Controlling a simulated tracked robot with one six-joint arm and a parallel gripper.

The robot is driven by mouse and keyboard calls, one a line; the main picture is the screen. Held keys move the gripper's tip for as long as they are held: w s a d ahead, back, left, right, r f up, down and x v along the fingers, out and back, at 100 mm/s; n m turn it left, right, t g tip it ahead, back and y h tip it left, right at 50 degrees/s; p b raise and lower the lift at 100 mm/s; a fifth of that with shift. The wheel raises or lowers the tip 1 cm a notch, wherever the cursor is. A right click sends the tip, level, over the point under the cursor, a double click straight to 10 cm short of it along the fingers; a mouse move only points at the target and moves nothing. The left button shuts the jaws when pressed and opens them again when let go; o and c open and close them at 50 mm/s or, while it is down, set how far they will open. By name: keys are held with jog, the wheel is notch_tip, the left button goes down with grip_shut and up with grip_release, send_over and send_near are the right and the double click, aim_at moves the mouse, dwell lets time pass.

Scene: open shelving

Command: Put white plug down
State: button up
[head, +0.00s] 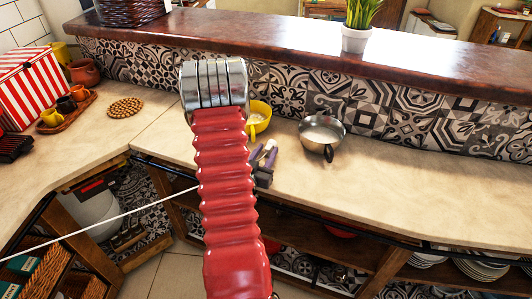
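My gripper (264,157) shows just right of my red ribbed arm, over the front edge of the counter, with purple fingertips and a dark body. A small pale thing, which looks like the white plug (269,146), sits between the fingertips. Its details are too small to make out, and my arm hides part of the gripper. A thin white cord (100,217) runs taut from the left edge to behind my arm, in line with the gripper.
A yellow bowl (259,112) and a metal pan (322,133) stand on the counter (400,180) behind the gripper. The counter to the right is clear. A tray with cups (66,112) and a woven mat (125,107) lie left. Open shelves with plates (480,269) are below.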

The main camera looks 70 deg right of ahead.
jog(key=shift+r, duration=0.1)
jog(key=a, duration=0.7)
jog(key=shift+w+a+r, duration=0.15)
jog(key=shift+w+a, duration=0.1)
jog(key=shift+w, duration=0.1)
dwell(0.5)
